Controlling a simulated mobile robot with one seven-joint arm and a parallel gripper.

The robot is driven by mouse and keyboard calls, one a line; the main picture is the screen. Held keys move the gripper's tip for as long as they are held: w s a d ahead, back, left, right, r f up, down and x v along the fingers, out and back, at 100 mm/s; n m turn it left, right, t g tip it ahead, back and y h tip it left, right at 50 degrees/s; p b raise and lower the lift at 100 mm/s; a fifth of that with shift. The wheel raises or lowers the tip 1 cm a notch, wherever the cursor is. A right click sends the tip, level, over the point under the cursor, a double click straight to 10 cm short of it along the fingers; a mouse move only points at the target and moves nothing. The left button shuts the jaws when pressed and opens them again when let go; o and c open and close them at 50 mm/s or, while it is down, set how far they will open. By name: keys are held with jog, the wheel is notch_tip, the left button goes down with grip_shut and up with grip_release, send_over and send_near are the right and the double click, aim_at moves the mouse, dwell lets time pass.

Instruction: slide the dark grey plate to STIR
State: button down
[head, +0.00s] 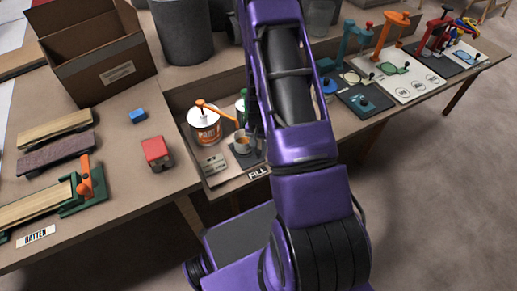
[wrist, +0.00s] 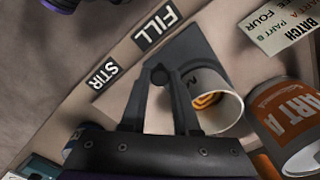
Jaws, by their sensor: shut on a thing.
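The dark grey plate (wrist: 197,52) lies in the tray beside the FILL label (wrist: 157,27); the head view shows part of it (head: 248,159). A cup (wrist: 216,103) with an orange inside stands on the plate; it also shows in the head view (head: 242,144). The STIR label (wrist: 105,75) is farther along the same edge; my arm hides it in the head view. My gripper (wrist: 164,76) is shut on the plate at its side towards STIR. The exact part held is hard to make out between the dark fingers.
A white and orange paint can (head: 205,127) stands close to the cup and also shows in the wrist view (wrist: 285,122). A batch card (wrist: 279,22) lies beside the plate. The tray edge (wrist: 130,55) carries both labels. The strip beside STIR looks clear.

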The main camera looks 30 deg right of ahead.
jog(key=d+b, duration=0.1)
jog(key=d, duration=0.3)
jog(key=d+b, duration=0.1)
jog(key=d, duration=0.2)
jog(key=d+b, duration=0.1)
jog(key=d, duration=0.3)
jog(key=shift+w+d, duration=0.25)
jog(key=shift+d, duration=0.1)
jog(key=shift+d+b, duration=0.3)
jog(key=shift+d, duration=0.1)
jog(key=shift+d+r, duration=0.1)
jog(key=c, duration=0.9)
grip_release()
notch_tip(320, 180, up, 17)
jog(key=shift+r+p, duration=0.15)
jog(key=shift+p, duration=0.85)
